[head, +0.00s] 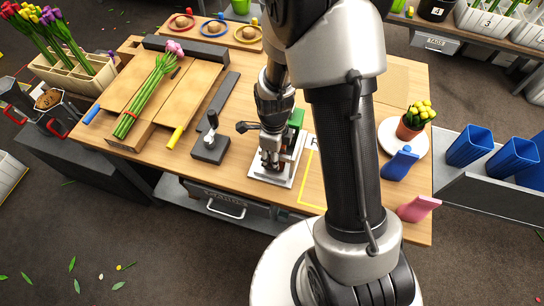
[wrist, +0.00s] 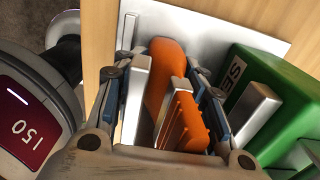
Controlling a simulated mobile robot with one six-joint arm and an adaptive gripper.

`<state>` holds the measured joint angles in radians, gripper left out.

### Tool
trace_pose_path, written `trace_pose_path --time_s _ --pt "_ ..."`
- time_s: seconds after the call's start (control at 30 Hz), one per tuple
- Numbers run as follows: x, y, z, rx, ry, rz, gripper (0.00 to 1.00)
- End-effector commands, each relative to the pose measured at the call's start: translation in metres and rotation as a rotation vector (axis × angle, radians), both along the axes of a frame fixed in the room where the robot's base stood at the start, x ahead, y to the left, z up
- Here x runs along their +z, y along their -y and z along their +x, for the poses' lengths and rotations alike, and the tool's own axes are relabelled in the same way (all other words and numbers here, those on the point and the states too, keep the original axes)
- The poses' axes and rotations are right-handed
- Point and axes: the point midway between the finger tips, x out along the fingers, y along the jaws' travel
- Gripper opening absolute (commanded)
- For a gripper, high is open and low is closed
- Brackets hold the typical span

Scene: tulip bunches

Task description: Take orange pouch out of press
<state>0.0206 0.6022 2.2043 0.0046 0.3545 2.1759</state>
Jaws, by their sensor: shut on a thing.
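The orange pouch (wrist: 168,65) stands between my fingers in the wrist view, over a pale metal plate (wrist: 225,35). My gripper (wrist: 172,95) is shut on it, with a finger on each side. In the head view my gripper (head: 270,160) is low over the light base plate of the press (head: 262,178), and it hides the pouch. A green block of the press (head: 297,117) stands just behind; it also shows close on the right in the wrist view (wrist: 285,75), with partly visible lettering. Whether the pouch touches the plate I cannot tell.
A dark lever tool (head: 210,148) stands left of the press. A yellow taped outline (head: 313,183) lies to the right, partly behind my arm. Blue (head: 398,166) and pink (head: 418,208) pouches and a potted plant (head: 411,123) are farther right. Tulips (head: 145,95) lie on boards at left.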

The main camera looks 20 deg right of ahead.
Motion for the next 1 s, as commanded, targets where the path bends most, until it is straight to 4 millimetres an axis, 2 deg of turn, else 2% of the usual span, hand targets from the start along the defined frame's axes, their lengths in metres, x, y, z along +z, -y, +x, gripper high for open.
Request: trace_pose_path --time_s 0.03,0.33,0.73,0.77,1.0 --pt "0.004 0.006 0.014 0.001 0.033 -0.004 0.13" --pt "0.005 0.014 0.025 0.004 0.036 -0.005 0.25" --pt "0.006 0.016 0.028 0.006 0.036 -0.005 0.24" --pt "0.006 0.016 0.028 0.006 0.036 -0.005 0.50" --pt "0.007 0.016 0.028 0.005 0.037 -0.006 0.66"
